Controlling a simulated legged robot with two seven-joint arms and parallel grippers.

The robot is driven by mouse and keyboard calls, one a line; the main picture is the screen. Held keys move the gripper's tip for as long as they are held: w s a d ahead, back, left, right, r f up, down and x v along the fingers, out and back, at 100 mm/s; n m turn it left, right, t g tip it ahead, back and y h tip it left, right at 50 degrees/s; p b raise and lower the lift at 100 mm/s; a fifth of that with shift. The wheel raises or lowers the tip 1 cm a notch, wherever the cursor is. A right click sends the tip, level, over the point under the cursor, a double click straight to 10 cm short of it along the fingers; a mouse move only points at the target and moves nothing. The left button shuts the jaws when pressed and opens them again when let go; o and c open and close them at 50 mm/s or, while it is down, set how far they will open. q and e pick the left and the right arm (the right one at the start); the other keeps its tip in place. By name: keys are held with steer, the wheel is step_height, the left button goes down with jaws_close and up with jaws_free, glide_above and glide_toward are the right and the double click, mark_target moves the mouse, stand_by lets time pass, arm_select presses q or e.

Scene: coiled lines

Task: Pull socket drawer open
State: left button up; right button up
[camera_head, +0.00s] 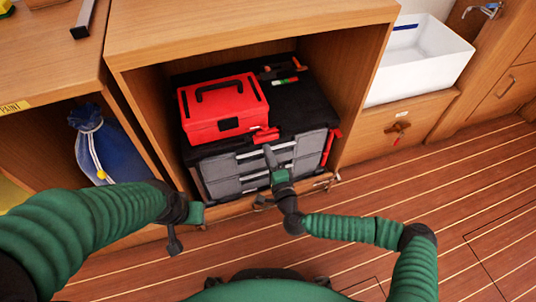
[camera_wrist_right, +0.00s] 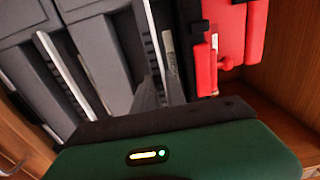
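A grey and black drawer chest (camera_head: 222,172) stands in the open wooden cabinet bay, its grey drawer fronts crossed by light handle strips. No readable label shows which drawer is the socket drawer. The fronts look closed. My right gripper (camera_head: 270,158) is in front of the drawer fronts, its dark finger overlapping them near the handle strips. In the right wrist view the drawer fronts (camera_wrist_right: 103,50) are close, and a dark finger (camera_wrist_right: 172,88) points at them. Contact and finger gap cannot be told. My left gripper (camera_head: 174,242) hangs low in front of the cabinet, away from the drawers.
A red toolbox (camera_head: 224,108) sits on the chest, with small tools (camera_head: 280,70) behind it. A blue bag (camera_head: 103,145) stands in the left bay. A white basin (camera_head: 420,60) is at the right. The wooden floor (camera_head: 440,200) at the right is clear.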

jaws_close()
steer(key=shift+f, duration=0.1)
steer(key=shift+f, duration=0.1)
stand_by(0.8)
steer(key=shift+s, duration=0.1)
